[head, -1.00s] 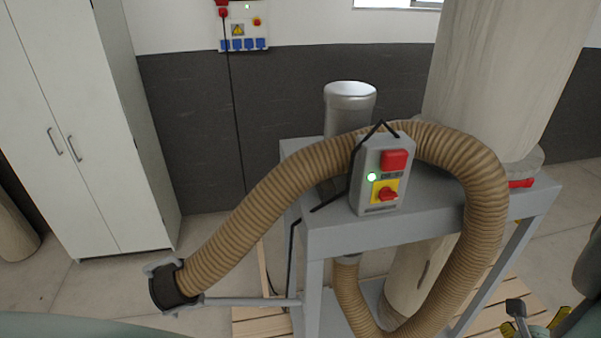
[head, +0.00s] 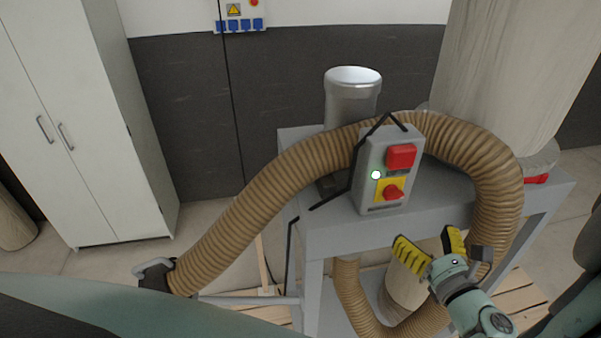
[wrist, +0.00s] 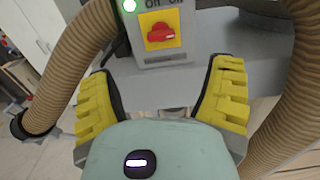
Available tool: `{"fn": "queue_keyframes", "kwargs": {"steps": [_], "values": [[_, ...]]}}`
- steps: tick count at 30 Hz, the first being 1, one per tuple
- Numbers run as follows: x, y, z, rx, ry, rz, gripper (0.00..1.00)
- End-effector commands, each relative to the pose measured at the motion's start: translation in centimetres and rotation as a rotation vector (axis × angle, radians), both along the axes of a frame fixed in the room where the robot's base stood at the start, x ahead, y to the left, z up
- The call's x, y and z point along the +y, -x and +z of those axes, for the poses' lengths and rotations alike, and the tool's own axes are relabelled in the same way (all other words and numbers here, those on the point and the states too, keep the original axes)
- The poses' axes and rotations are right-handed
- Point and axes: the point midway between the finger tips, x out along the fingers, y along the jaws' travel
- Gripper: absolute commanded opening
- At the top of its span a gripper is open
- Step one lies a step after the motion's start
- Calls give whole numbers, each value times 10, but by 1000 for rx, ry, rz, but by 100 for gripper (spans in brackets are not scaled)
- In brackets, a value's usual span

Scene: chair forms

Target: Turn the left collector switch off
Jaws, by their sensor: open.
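A grey switch box (head: 385,172) stands on the front of the grey collector frame (head: 330,236). It carries a red block at the top, a lit white-green lamp (head: 376,175) and a red rotary knob (head: 393,192) on a yellow plate. My gripper (head: 428,243), with yellow ribbed fingers, is open and empty, below and right of the box. In the wrist view its fingers (wrist: 163,92) are spread apart below the knob, not touching it.
A brown ribbed hose (head: 250,205) loops around the box on both sides, close to my gripper at the right. A metal cylinder (head: 352,95) and a large pale filter bag (head: 500,75) stand behind. A white cabinet (head: 95,130) is at the left.

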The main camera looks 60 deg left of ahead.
Motion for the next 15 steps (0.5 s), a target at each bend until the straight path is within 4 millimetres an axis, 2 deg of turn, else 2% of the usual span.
{"fn": "queue_keyframes", "kwargs": {"steps": [5,15], "values": [[24,-8,5,-1,0,10,80],[57,-23,3,-1,0,3,80]]}}
